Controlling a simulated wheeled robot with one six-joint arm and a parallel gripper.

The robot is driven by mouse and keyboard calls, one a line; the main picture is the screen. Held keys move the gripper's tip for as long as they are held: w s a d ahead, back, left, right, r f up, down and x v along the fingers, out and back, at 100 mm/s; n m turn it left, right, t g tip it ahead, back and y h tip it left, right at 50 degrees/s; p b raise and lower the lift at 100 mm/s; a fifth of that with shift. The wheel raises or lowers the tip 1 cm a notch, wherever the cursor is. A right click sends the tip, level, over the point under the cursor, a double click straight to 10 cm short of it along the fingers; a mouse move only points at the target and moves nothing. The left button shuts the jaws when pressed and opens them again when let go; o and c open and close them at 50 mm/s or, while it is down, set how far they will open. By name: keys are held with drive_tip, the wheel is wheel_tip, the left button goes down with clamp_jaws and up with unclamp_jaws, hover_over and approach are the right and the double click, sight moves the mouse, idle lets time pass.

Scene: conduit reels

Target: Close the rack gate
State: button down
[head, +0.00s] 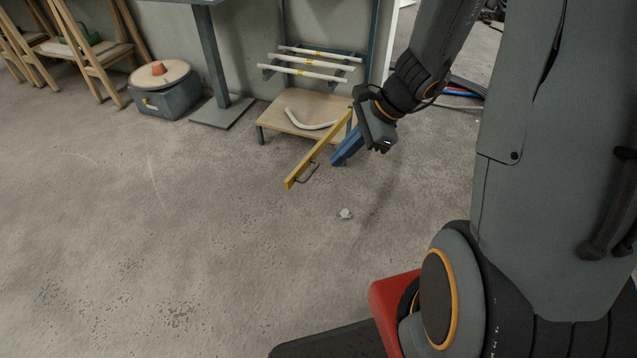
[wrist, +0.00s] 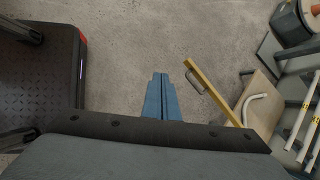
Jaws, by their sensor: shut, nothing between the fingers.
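The rack gate is a yellow bar (head: 318,152) joined near the right front corner of the rack (head: 372,40). It stands open, swung out from the rack over the floor. A small grey loop handle (head: 309,173) sits near its free end. In the wrist view the yellow bar (wrist: 212,90) runs diagonally to the right of my fingers. My gripper (head: 337,162) has blue fingers, shut and empty, just right of the bar in the head view. The fingers also show in the wrist view (wrist: 160,78), apart from the bar in the picture.
The rack has a wooden shelf (head: 285,117) with a bent white pipe (head: 310,123) on it and white conduits (head: 307,71) above. A grey box with a round lid (head: 165,98) and a table post (head: 211,55) stand left. A pale scrap (head: 346,213) lies on open floor.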

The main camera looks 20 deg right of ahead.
drive_tip(key=w+d+f+m+t+b, duration=0.25)
drive_tip(key=w+f+m+b, duration=0.2)
drive_tip(key=f, duration=0.25)
drive_tip(key=w+d+f+m+t+b, duration=0.1)
drive_tip(key=w+d+f+m+b, duration=0.35)
drive_tip(key=f, duration=0.25)
drive_tip(key=w+a+r+b+x, duration=0.1)
drive_tip(key=b+x, duration=0.4)
drive_tip(key=x, duration=0.8)
drive_tip(key=shift+w+a+r+n+b, duration=0.2)
drive_tip(key=shift+r+n+b, duration=0.1)
drive_tip(key=shift+r, duration=0.05)
